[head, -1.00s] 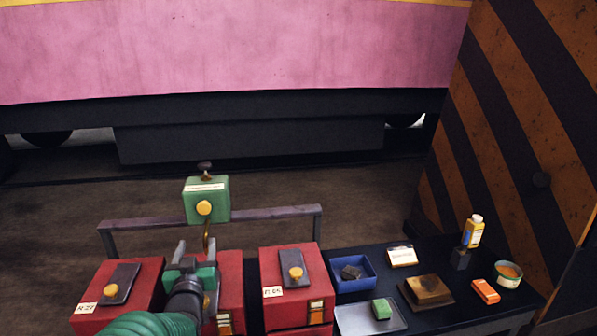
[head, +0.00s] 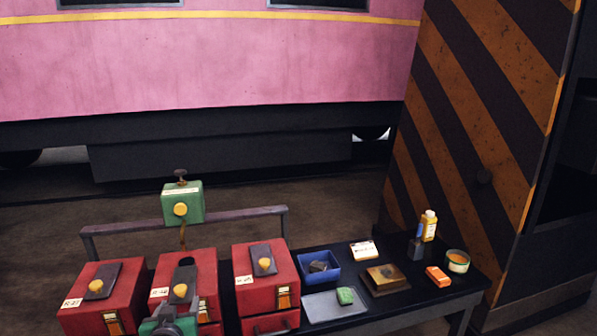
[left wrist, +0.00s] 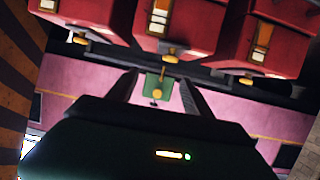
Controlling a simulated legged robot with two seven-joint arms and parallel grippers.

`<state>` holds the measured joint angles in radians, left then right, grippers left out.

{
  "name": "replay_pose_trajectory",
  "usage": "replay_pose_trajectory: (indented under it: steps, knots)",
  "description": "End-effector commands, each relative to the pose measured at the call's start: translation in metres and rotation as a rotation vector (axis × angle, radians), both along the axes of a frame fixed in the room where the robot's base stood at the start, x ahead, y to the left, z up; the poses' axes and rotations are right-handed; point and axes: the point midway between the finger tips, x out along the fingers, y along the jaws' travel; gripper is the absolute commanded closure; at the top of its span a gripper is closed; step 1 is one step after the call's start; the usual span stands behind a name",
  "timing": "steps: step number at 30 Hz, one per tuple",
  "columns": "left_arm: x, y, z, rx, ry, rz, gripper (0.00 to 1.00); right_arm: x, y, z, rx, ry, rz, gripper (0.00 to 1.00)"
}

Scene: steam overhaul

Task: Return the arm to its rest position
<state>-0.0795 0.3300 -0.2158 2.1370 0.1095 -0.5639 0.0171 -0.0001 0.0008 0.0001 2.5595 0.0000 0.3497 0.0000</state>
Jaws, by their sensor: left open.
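My left gripper (head: 168,322) shows at the bottom edge of the head view, in front of the middle red box (head: 205,268). In the left wrist view its two dark fingers (left wrist: 160,84) stand apart with nothing between them. Beyond them, a green box with a yellow knob (left wrist: 158,88) shows in the gap, some way off. In the head view this green box (head: 193,210) is at the rail behind the red boxes. My right gripper is in neither view.
A left red box (head: 128,285) and a right red box (head: 284,262) flank the middle one. A purple-grey rail (head: 245,213) runs behind them. A dark bench at right carries a blue tray (head: 331,274), a grey tray (head: 318,308), an orange block (head: 438,276) and bottles. A striped panel (head: 470,130) stands at right.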

Motion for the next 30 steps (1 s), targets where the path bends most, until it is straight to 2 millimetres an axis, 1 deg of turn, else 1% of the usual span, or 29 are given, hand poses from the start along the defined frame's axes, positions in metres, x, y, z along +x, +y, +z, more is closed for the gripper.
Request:
replay_pose_trajectory:
  steps: [5, 8, 11, 12, 14, 15, 17, 18, 20, 21, 22, 23, 24, 26, 27, 30]
  knots:
    - [-0.046, -0.023, -0.043, -0.049, 0.211, -0.042, 0.41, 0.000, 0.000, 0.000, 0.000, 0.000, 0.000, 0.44]
    - [-0.080, -0.038, -0.069, -0.072, 0.351, -0.072, 0.41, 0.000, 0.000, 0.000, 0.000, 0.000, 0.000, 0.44]
    - [-0.122, -0.054, -0.095, -0.090, 0.503, -0.105, 0.41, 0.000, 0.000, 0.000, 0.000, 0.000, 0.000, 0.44]
    - [-0.141, -0.061, -0.104, -0.096, 0.568, -0.120, 0.41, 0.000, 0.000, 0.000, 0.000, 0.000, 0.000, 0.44]
    - [-0.171, -0.068, -0.118, -0.101, 0.664, -0.140, 0.41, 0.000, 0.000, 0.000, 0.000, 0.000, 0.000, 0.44]
    - [-0.191, -0.073, -0.125, -0.103, 0.726, -0.154, 0.41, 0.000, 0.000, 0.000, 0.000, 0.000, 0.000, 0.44]
    - [-0.221, -0.079, -0.135, -0.104, 0.814, -0.171, 0.41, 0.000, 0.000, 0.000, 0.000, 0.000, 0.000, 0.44]
    - [-0.240, -0.082, -0.140, -0.102, 0.871, -0.181, 0.41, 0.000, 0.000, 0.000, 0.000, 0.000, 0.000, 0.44]
    - [-0.268, -0.086, -0.146, -0.099, 0.952, -0.196, 0.41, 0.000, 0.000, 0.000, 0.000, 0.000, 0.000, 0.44]
    - [-0.287, -0.088, -0.150, -0.095, 1.006, -0.205, 0.41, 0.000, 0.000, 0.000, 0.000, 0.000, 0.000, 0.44]
    - [-0.294, -0.088, -0.139, -0.094, 1.027, -0.208, 0.41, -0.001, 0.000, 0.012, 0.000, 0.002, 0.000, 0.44]
    - [-0.291, -0.088, -0.121, -0.095, 1.019, -0.206, 0.41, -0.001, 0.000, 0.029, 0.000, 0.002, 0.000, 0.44]
    - [-0.289, -0.088, -0.109, -0.095, 1.018, -0.206, 0.41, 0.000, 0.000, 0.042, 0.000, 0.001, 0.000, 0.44]
    - [-0.289, -0.088, -0.091, -0.096, 1.018, -0.206, 0.41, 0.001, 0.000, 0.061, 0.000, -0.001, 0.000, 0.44]
    - [-0.289, -0.088, -0.078, -0.096, 1.018, -0.206, 0.41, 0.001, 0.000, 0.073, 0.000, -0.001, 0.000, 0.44]
    - [-0.288, -0.088, -0.049, -0.096, 1.017, -0.206, 0.41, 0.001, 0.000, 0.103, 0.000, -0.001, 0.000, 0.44]
